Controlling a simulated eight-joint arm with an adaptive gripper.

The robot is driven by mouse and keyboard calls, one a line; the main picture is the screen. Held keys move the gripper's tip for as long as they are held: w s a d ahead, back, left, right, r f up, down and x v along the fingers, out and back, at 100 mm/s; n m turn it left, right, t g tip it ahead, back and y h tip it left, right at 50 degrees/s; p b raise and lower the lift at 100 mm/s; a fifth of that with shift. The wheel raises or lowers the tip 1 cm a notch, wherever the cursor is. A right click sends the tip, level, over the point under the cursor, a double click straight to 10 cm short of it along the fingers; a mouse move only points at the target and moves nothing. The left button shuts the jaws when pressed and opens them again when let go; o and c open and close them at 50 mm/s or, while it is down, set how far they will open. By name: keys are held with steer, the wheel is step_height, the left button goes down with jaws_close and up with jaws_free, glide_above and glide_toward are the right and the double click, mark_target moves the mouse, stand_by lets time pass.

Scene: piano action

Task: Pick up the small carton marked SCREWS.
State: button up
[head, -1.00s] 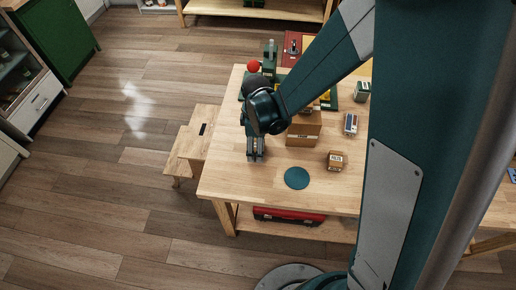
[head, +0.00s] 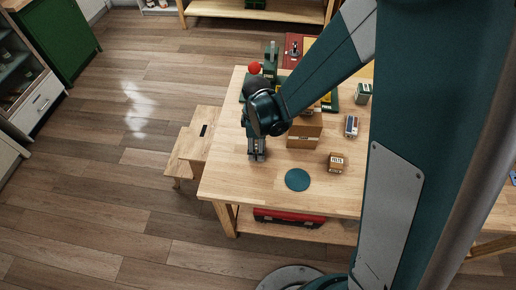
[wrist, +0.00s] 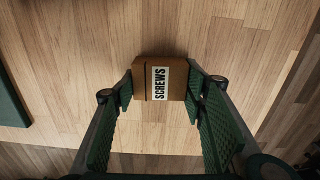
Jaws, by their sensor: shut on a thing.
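The small brown carton (wrist: 152,79) with a white label reading SCREWS sits between the fingertips in the wrist view. My gripper (wrist: 160,92) is shut on it, with one green ribbed finger against each side. In the head view my gripper (head: 257,155) points down at the left part of the wooden table (head: 235,185). The carton is hidden there behind the fingers. It is at or close to the tabletop; I cannot tell whether it is clear of it.
A larger brown box (head: 304,132) stands right of my gripper. Another small carton (head: 336,162) and a flat teal disc (head: 297,180) are nearer the front. A red-topped thing (head: 254,68) stands behind. The table's front left is clear.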

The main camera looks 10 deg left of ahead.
steer(key=shift+r, duration=0.1)
steer(key=shift+r+p, duration=0.8)
steer(key=shift+r, duration=4.1)
